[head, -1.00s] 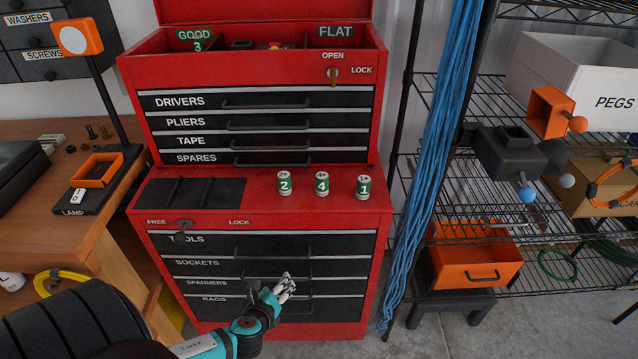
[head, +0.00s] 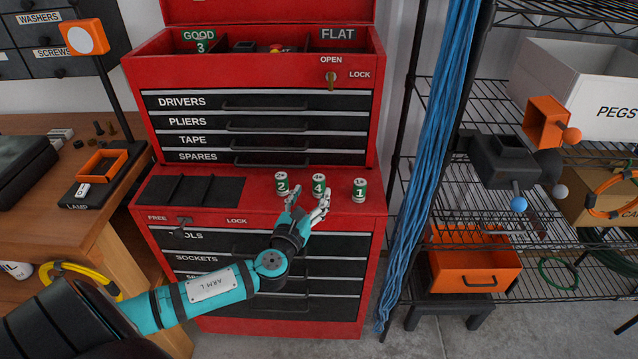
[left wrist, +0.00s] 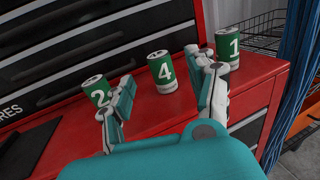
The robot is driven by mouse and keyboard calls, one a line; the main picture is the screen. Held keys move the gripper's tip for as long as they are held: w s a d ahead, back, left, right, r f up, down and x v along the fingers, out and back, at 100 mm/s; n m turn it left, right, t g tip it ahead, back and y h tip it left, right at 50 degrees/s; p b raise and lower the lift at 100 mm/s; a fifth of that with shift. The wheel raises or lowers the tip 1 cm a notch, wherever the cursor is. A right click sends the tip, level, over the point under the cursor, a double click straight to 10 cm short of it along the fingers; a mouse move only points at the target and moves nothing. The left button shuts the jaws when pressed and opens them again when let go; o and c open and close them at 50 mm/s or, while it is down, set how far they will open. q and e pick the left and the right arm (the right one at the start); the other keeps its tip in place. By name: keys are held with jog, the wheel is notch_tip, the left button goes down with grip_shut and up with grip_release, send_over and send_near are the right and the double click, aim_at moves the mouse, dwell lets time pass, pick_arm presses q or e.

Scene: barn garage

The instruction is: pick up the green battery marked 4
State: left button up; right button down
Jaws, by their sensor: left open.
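The green battery marked 4 (head: 319,185) stands upright on the red cabinet's ledge, between the battery marked 2 (head: 281,184) and the battery marked 1 (head: 360,188). My left gripper (head: 309,203) is open and empty, just in front of battery 4. In the left wrist view, battery 4 (left wrist: 162,72) shows beyond and between the two spread fingers (left wrist: 163,100), apart from them. Battery 2 (left wrist: 97,91) is beside the left finger, and battery 1 (left wrist: 228,46) is behind the right finger. My right gripper is out of view.
The red tool cabinet (head: 330,220) has a recessed black tray (head: 188,191) left of the batteries. Its upper chest, with compartments labelled GOOD and FLAT (head: 338,34), rises behind them. Blue cables (head: 435,150) hang to the right, beside a wire shelf.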

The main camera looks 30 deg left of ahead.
aim_at(317, 183)
pick_arm(q)
jog(key=p+x, duration=0.1)
jog(key=x, duration=0.4)
jog(key=shift+w+a+r, duration=0.1)
jog(key=shift+w+r, duration=0.05)
jog(key=shift+w, duration=0.2)
jog(key=shift+w+a, duration=0.1)
jog(key=shift+w, duration=0.3)
grip_shut()
